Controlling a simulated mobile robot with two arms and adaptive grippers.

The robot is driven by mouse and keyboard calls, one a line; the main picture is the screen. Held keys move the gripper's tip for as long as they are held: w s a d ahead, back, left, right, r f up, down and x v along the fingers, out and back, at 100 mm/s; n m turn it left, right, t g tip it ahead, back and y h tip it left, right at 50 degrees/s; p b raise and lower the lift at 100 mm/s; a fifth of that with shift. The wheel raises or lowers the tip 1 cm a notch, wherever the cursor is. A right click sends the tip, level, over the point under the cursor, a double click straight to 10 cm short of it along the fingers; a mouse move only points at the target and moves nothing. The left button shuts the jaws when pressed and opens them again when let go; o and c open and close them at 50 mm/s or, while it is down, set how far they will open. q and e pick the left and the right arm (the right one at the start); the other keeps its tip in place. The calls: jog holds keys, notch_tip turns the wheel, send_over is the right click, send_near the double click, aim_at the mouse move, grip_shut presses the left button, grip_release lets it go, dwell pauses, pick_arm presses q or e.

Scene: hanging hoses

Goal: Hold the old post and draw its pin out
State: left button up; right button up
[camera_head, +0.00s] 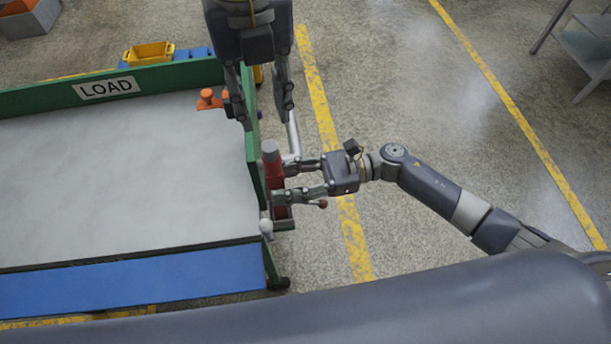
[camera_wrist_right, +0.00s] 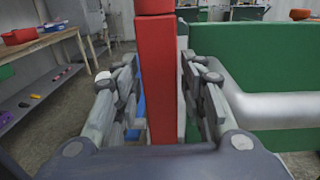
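The red square post (camera_head: 274,173) with a grey top stands upright at the right end of the cart. It fills the middle of the right wrist view (camera_wrist_right: 157,75). My right gripper (camera_head: 280,181) has its fingers apart on either side of the post, with narrow gaps showing in the wrist view. A small dark red ball knob (camera_head: 323,204) shows beside its lower finger; I cannot tell if it is the pin's. My left gripper (camera_head: 262,112) is open, pointing down above the cart's far right corner.
The green-walled cart marked LOAD (camera_head: 150,83) has a grey bed and a blue front edge. An orange knob (camera_head: 209,99) sits by my left gripper's finger. A silver bar (camera_head: 293,133) runs beside the cart. A white knob (camera_head: 266,226) is near the post's foot.

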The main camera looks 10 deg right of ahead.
jog(key=shift+a, duration=0.8)
jog(key=shift+c, duration=0.5)
